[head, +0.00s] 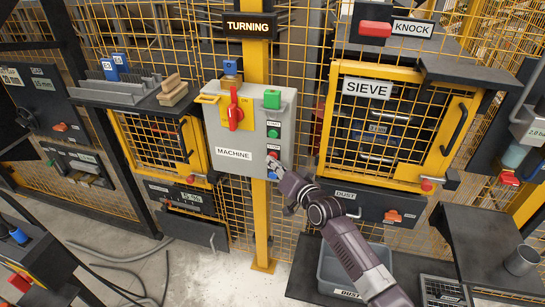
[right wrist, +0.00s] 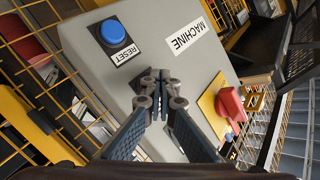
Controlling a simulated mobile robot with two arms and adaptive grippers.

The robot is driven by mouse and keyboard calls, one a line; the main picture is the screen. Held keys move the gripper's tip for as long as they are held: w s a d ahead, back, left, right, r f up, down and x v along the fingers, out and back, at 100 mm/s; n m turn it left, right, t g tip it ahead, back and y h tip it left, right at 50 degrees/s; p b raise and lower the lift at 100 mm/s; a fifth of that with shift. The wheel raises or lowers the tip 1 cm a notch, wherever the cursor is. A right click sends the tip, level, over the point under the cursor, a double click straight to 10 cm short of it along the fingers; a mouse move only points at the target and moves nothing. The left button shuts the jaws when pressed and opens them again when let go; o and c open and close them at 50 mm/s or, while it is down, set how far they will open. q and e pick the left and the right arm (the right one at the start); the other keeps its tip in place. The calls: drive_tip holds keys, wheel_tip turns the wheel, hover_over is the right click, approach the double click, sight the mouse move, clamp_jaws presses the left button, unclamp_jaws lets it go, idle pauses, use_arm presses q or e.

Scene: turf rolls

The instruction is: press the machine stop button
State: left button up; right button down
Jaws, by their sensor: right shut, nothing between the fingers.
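The grey machine box (head: 222,126), labelled MACHINE, is fixed on the yellow post in the head view. Its right side carries a green button (head: 274,134), a red stop button (head: 273,155) below it, and a blue reset button lowest, which shows clearly in the right wrist view (right wrist: 114,33). My right gripper (head: 274,166) is shut and empty, its tips at the red button's lower edge. In the right wrist view the shut fingertips (right wrist: 159,80) hide the red button; whether they touch it I cannot tell. My left gripper is not in view.
The sieve cabinet (head: 368,88) stands right, with a dust drawer (head: 365,204) below. Yellow mesh fencing surrounds the box.

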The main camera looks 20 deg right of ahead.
drive_tip(key=shift+s+a+p, duration=0.35)
drive_tip(key=shift+s+p, duration=0.1)
drive_tip(key=shift+s, duration=0.15)
drive_tip(key=s+a+p, duration=0.1)
drive_tip(key=s+p, duration=0.1)
drive_tip(key=s+a+p, duration=0.1)
drive_tip(key=s, duration=0.1)
drive_tip(key=shift+a+p, duration=0.35)
drive_tip(key=shift+a, duration=0.05)
idle(0.5)
